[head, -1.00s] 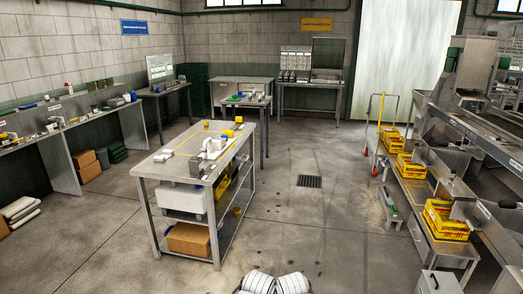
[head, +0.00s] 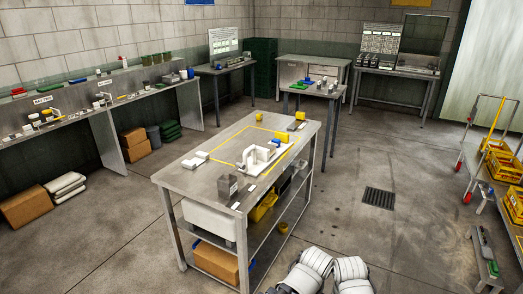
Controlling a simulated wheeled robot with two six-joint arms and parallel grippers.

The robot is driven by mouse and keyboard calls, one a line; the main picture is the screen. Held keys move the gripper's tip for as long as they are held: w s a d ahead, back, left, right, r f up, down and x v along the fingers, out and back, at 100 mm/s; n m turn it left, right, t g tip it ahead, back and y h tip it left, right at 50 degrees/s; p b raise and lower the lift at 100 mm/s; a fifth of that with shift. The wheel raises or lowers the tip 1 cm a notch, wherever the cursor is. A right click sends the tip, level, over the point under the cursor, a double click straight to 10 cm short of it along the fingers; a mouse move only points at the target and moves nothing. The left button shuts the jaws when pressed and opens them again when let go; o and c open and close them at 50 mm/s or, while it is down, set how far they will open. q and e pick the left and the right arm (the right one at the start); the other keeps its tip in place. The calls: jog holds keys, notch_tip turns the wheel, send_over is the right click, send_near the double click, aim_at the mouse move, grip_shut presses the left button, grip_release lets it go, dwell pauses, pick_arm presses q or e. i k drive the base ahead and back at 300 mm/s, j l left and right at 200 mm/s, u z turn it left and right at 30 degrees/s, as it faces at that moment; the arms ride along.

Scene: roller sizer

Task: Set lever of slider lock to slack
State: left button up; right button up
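I cannot make out for certain which thing is the slider lock, and no lever setting is readable at this distance. A steel worktable (head: 196,180) stands ahead of me, its top marked with a yellow outline. On it is a white fixture (head: 257,158) with upright walls and a small blue part (head: 275,143) beside it. A grey box-like block (head: 227,186) stands near the front edge. White rounded parts of my own arms show at the bottom edge. Neither gripper's fingers can be seen.
A long bench (head: 70,121) with small parts runs along the left wall. Boxes (head: 27,205) and white sacks (head: 67,185) lie below it. A cart with yellow crates (head: 515,203) stands at right. The floor around the drain grate (head: 379,198) is clear.

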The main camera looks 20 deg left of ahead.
aim_at(227, 175)
jog(key=i+l+u, duration=0.1)
jog(key=i+u, duration=0.3)
jog(key=i, duration=0.15)
jog(key=i+l+u, duration=0.3)
jog(key=i+u, duration=0.15)
jog(key=i+l+u, duration=0.85)
jog(key=l, duration=0.2)
